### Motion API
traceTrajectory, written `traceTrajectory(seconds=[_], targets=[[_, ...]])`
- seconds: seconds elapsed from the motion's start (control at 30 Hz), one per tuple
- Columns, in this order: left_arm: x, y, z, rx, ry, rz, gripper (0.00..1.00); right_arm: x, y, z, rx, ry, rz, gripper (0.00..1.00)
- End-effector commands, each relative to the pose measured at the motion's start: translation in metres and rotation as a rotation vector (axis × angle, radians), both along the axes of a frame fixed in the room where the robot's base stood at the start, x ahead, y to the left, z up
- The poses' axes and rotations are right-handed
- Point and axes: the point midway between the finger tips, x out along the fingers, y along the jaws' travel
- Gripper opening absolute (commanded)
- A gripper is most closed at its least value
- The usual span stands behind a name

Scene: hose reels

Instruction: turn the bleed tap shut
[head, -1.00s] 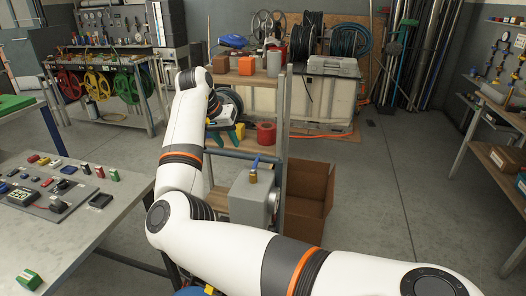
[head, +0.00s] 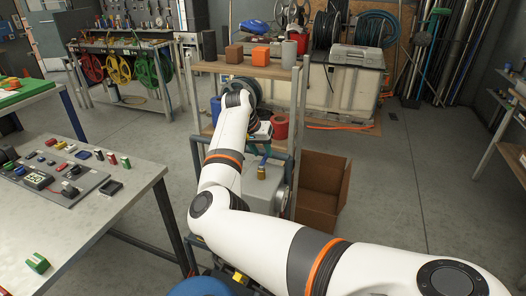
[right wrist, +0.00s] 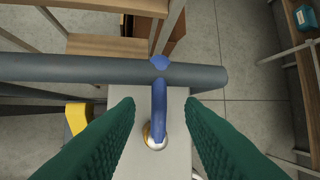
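The bleed tap has a brass body (head: 261,173) and a blue lever (head: 264,159), on top of a grey box (head: 262,190) at the shelf front. In the right wrist view the blue lever (right wrist: 159,105) runs from the round fitting (right wrist: 154,138) towards a grey bar, its tip overlapping the bar in the picture. My right gripper (head: 259,140) is just above the tap. In the right wrist view its green fingers (right wrist: 160,130) are open, one on each side of the lever with gaps, not touching it. My left gripper is not in view.
The grey bar (right wrist: 80,69) crosses close beyond the tap. A wooden shelf (head: 245,67) stands above, with coloured blocks on it. A red roll (head: 280,125) sits on the shelf below. A cardboard box (head: 322,190) is right of the grey box. A workbench (head: 120,205) stands at left.

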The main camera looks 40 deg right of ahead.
Motion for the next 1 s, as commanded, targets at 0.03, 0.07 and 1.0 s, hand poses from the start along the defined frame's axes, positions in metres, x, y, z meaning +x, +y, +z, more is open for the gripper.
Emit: traceTrajectory(seconds=[0.03,0.07,1.0], targets=[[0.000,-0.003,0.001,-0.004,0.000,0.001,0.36,0.000,-0.002,-0.006,0.002,0.003,0.001,0.35],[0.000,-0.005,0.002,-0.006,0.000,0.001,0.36,0.000,-0.003,-0.008,0.002,0.003,0.000,0.35],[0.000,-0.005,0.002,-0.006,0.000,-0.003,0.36,0.000,-0.008,-0.017,0.001,-0.001,-0.003,0.00]])
